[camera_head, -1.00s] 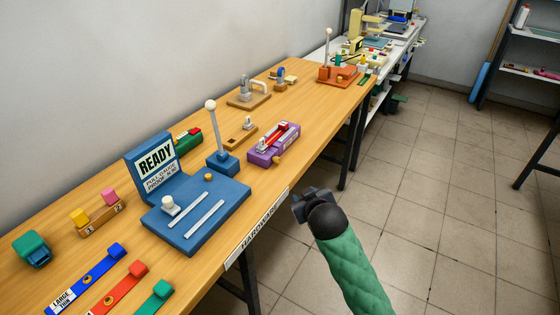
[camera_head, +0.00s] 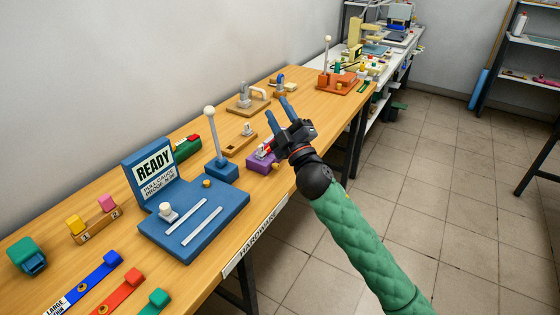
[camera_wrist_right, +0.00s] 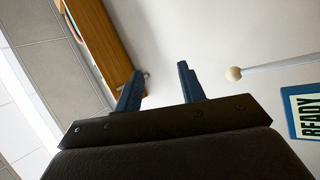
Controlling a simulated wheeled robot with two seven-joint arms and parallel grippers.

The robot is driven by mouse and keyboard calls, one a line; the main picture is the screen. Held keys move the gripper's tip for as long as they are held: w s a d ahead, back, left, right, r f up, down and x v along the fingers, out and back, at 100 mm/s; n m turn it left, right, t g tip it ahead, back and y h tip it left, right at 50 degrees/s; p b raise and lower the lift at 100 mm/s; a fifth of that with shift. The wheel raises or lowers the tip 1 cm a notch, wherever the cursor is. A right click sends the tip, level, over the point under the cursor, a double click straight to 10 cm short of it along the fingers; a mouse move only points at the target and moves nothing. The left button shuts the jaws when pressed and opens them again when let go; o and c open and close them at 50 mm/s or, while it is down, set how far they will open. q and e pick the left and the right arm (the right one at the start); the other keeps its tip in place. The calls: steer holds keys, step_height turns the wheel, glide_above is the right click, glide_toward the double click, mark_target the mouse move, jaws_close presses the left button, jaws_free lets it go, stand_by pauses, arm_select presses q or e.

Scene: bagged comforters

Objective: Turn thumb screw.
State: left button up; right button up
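A small brass-coloured knob (camera_head: 207,183) stands on the blue READY fixture (camera_head: 187,238); I cannot tell whether this is the thumb screw. My right gripper (camera_head: 277,106) is open and empty, with its blue fingers apart and pointing up and away over the table beside the purple block. In the right wrist view its two fingers (camera_wrist_right: 161,72) show apart with nothing between them. My left gripper is not in view.
A wooden block with a grey clamp (camera_head: 247,103) and an orange fixture (camera_head: 340,82) lie farther back. The HARDWARE label (camera_head: 255,238) marks the table's front edge. The floor (camera_head: 450,210) at right is clear.

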steer(key=s+a+r+n+g+y, duration=0.25)
steer(key=a+n+g+y, duration=0.6)
steer(key=n, duration=0.65)
steer(key=n+g+h, duration=1.3)
steer(key=n+h, duration=0.1)
glide_toward(275, 166)
steer(key=shift+y, duration=0.25)
steer(key=x, duration=0.2)
steer(key=p+x, duration=0.1)
steer(key=x, duration=0.1)
steer(key=d+x, duration=0.1)
steer(key=x, duration=0.1)
steer(key=shift+w+a+f+p, duration=0.15)
steer(key=shift+w+f+p, duration=0.2)
steer(key=shift+f, duration=0.2)
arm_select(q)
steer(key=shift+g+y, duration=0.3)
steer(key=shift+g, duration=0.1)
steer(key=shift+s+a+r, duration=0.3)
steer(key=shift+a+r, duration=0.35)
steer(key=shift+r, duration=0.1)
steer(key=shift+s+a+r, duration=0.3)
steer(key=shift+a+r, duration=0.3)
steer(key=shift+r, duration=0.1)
arm_select(e)
steer(key=shift+a+f, duration=0.2)
steer(key=shift+f, duration=0.3)
jaws_close()
